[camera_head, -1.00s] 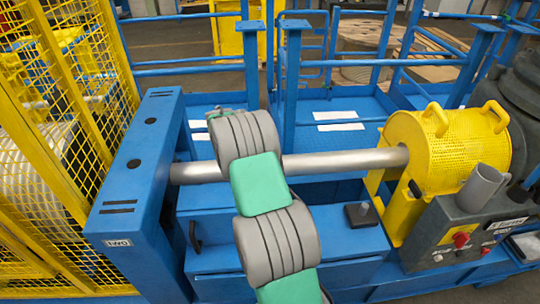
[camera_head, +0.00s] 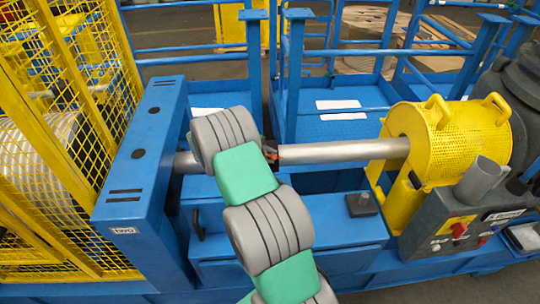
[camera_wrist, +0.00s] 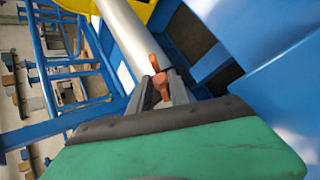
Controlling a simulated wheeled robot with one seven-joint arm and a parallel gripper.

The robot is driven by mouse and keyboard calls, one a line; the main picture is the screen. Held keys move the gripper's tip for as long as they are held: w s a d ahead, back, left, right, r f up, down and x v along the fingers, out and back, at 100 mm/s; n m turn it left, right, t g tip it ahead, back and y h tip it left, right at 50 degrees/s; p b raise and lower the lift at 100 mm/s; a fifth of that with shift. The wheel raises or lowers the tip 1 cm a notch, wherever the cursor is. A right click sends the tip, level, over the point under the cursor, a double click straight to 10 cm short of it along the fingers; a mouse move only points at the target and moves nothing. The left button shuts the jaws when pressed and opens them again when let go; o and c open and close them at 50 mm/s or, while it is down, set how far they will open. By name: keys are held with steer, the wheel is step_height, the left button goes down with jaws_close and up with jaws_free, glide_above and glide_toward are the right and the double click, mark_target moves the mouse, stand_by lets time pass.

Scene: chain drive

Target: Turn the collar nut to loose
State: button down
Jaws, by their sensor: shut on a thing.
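The silver shaft (camera_head: 345,151) runs across the frame from the blue housing to the yellow guard. An orange-brown piece (camera_head: 292,152) shows on the shaft just right of my arm; I take it for the collar nut or its handle. In the wrist view this orange-brown piece (camera_wrist: 160,83) stands between the dark fingers of my gripper (camera_wrist: 161,94), beside the shaft (camera_wrist: 122,38). My gripper is shut on it. In the head view my arm hides most of the gripper and part of the shaft. I cannot read the nut's angle.
A blue housing (camera_head: 140,150) stands left, with a yellow mesh cage (camera_head: 60,110) beyond it. A yellow perforated guard (camera_head: 445,140) covers the shaft's right end. A grey mug-like part (camera_head: 480,180) sits on a control box (camera_head: 455,228). A small dark block (camera_head: 361,204) lies on the blue deck.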

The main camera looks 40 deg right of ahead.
steer(key=shift+w, duration=0.1)
steer(key=c, duration=1.4)
jaws_free()
steer(key=b+v, duration=0.1)
steer(key=v, duration=0.6)
steer(key=shift+a+r, duration=0.25)
steer(key=shift+a, duration=0.05)
